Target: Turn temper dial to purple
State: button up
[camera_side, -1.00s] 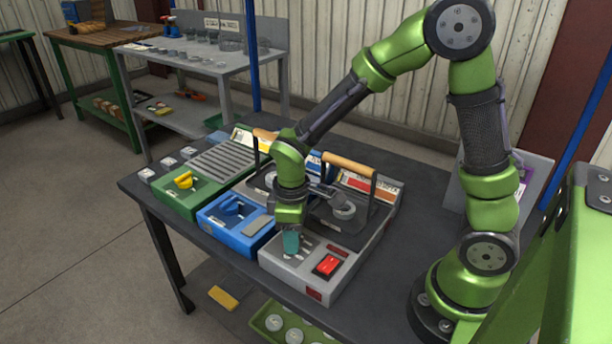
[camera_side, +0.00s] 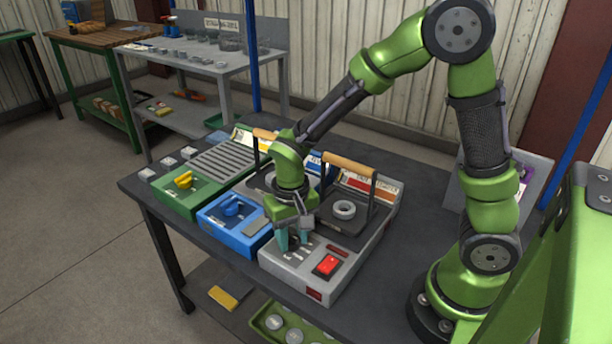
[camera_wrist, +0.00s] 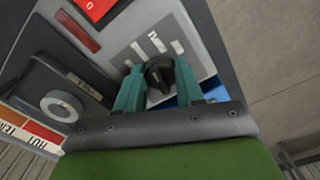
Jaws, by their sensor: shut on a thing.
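The temper dial is a black knob (camera_wrist: 160,75) on the sloped front panel of the grey unit (camera_side: 290,276). In the wrist view it stands between the two teal fingers of my gripper (camera_wrist: 158,82), which is shut on it. White marks (camera_wrist: 152,45) lie on the panel beside the knob; no purple mark can be made out, and the dial's setting is unreadable.
A red switch (camera_side: 327,265) sits on the panel right of my gripper. Behind it are a black plate with a grey ring (camera_side: 344,210) and a wooden-handled bar (camera_side: 349,165). A blue unit (camera_side: 232,228) and a green unit (camera_side: 182,200) stand to the left.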

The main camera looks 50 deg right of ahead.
aim_at(292, 236)
jog(key=shift+m, duration=1.9)
jog(key=o, duration=1)
jog(key=shift+o, duration=0.2)
notch_tip(292, 236, up, 17)
